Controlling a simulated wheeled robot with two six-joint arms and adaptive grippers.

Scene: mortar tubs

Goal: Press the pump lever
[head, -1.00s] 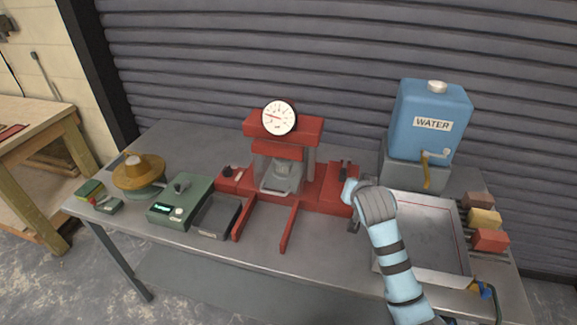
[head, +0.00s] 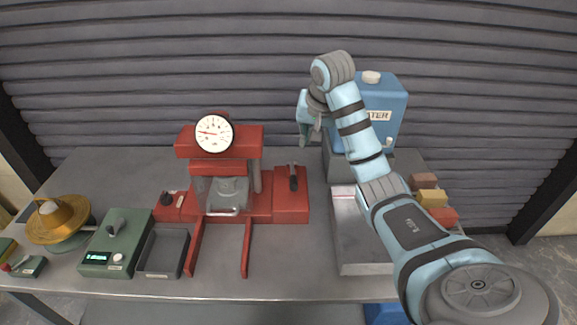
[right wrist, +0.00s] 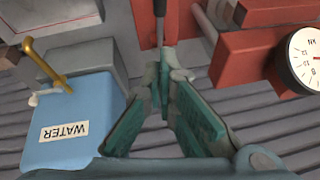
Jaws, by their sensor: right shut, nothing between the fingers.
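The red press (head: 219,165) stands on the table with a round dial gauge on top. The pump lever (head: 292,177) is a dark handle standing up from the red block at the press's right end. My right gripper (head: 308,138) is shut and empty, pointing down, above and slightly right of the lever, apart from it in the head view. In the right wrist view its closed fingers (right wrist: 163,82) point toward the red pump block (right wrist: 150,22) and the thin dark lever (right wrist: 160,32); I cannot tell the exact gap there. My left gripper is not in view.
A blue water tank (head: 391,108) stands behind my right arm, with its brass tap (right wrist: 45,62) in the wrist view. A metal tray (head: 362,268) and coloured blocks (head: 432,198) lie at right. A green scale (head: 112,255) and grey tray (head: 163,252) sit left of the press.

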